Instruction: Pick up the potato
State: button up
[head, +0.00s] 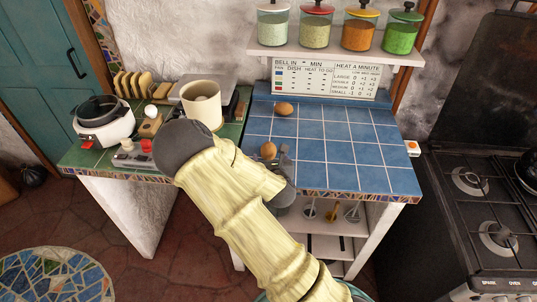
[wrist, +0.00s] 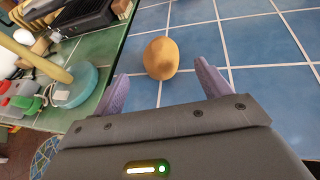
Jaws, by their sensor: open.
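A brown, rounded potato (head: 268,150) lies on the blue tiled counter (head: 345,152), near its left front edge. In the wrist view the potato (wrist: 161,58) sits just ahead of my gripper (wrist: 161,80), lined up between the two purple fingers and resting on the tiles. My gripper is open with nothing held; in the head view (head: 284,160) it is beside the potato, partly hidden by my arm. A second brown, potato-like item (head: 284,109) lies farther back on the counter.
On the green counter at left stand a white cooker (head: 104,122), a cream pot (head: 202,104) and bread slices (head: 134,84). A shelf with jars (head: 316,28) hangs above. The stove (head: 480,200) is at right. The right of the blue counter is clear.

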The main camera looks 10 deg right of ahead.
aim_at(270, 154)
jog(key=shift+x, duration=0.9)
jog(key=b+x, duration=0.1)
jog(key=x, duration=0.4)
jog(key=shift+w+f, duration=0.15)
jog(key=shift+w, duration=0.05)
jog(key=shift+s, duration=0.25)
jog(key=shift+w+d, duration=0.1)
jog(key=shift+c, duration=0.3)
jog(key=c, duration=1.1)
